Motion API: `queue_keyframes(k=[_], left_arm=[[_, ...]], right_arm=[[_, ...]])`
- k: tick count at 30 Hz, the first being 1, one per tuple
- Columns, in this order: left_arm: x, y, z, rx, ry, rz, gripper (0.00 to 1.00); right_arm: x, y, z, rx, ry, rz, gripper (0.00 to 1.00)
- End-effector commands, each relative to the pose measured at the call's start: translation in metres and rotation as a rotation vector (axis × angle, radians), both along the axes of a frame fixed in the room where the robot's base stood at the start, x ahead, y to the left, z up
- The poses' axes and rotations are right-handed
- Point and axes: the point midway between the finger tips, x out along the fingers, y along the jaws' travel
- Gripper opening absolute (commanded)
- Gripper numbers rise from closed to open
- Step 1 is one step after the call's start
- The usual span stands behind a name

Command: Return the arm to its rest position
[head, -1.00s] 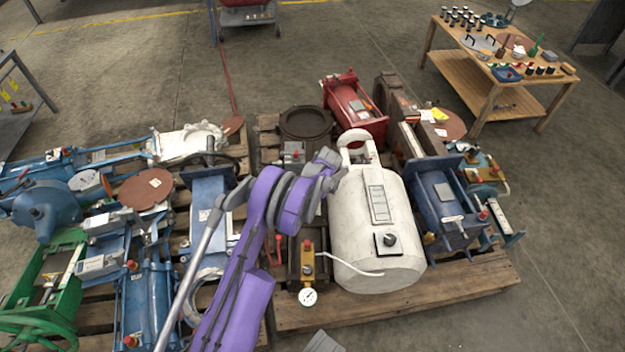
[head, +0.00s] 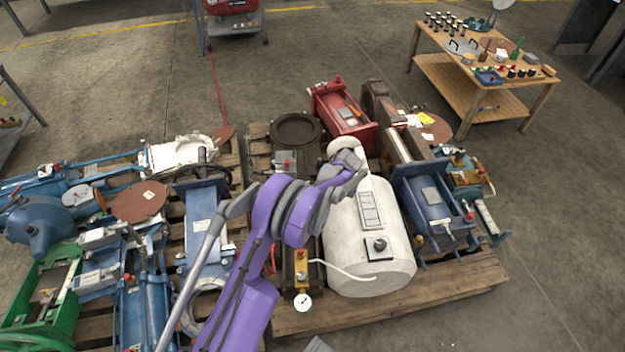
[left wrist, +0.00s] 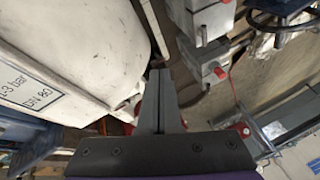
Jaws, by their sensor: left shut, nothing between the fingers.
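My left arm is purple and grey and comes in from the bottom in the head view. Its gripper (head: 350,168) is by the neck end of a white tank (head: 362,235); contact cannot be told. In the left wrist view the two grey fingers (left wrist: 160,85) are together with nothing between them. The white tank (left wrist: 85,55) fills the upper left of that view, beside the fingers. My right gripper is not in view.
The tank lies on a wooden pallet (head: 440,287) among red, brown and blue machines. A second pallet on the left holds blue and green machines (head: 40,300). A wooden table (head: 470,65) with small parts stands at the back right. Floor is clear at right.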

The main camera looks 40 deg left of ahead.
Motion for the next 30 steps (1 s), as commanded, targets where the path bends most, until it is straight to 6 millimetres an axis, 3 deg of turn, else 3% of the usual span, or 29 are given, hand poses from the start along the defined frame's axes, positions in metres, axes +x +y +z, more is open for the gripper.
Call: queue_keyframes(k=[4,12,16,23,30], left_arm=[[0.005,-0.014,0.003,0.000,0.000,-0.001,0.00],[0.007,-0.019,0.003,0.000,0.000,0.000,0.00],[0.003,-0.027,0.018,-0.009,-0.002,-0.015,0.00],[-0.032,-0.077,0.093,-0.064,-0.013,-0.103,0.00],[-0.103,-0.135,0.163,-0.133,-0.033,-0.214,0.00]], right_arm=[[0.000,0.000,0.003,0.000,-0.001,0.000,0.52],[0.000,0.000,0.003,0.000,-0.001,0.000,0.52],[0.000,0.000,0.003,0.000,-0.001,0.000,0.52],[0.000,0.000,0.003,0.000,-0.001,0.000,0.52],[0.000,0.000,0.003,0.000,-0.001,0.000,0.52]])
